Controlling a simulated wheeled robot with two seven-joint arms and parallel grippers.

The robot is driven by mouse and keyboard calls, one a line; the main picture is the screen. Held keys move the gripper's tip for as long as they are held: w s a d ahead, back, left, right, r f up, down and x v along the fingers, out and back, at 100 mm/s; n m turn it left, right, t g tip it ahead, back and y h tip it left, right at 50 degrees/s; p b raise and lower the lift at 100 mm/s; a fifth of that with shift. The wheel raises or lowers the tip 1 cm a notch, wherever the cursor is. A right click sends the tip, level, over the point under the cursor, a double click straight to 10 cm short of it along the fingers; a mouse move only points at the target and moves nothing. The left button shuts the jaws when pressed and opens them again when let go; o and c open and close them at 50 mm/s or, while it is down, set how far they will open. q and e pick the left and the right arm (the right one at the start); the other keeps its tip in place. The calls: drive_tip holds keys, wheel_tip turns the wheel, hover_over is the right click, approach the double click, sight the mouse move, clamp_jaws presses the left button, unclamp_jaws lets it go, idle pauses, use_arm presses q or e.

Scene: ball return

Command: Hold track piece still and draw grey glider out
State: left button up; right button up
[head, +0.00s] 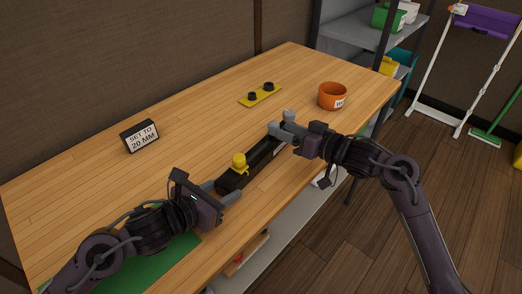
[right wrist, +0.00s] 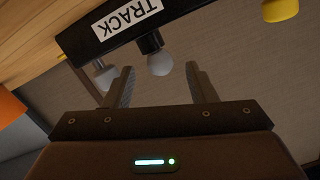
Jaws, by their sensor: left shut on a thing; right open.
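My right gripper (head: 280,131) is open at the far right end. In the right wrist view its fingers (right wrist: 160,84) are apart, with a grey round-ended knob (right wrist: 160,62) just beyond and between their tips. A second grey knob (right wrist: 104,76) is left of the fingers. I cannot tell which belongs to the grey glider.
A yellow plate with two black knobs (head: 260,95) and an orange pot (head: 332,96) are farther back. A sign reading SET TO 20 MM (head: 140,136) stands at left. A green mat (head: 160,265) lies near the front.

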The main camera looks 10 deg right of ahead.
drive_tip(key=shift+x, duration=2.15)
drive_tip(key=shift+c, duration=0.3)
drive_tip(key=c, duration=0.9)
drive_tip(key=o, duration=0.4)
drive_tip(key=shift+c, duration=0.2)
drive_tip(key=c, duration=0.3)
drive_tip(key=shift+r, duration=2.75)
use_arm(q)
drive_tip(key=o, duration=1.3)
drive_tip(key=shift+c, duration=0.2)
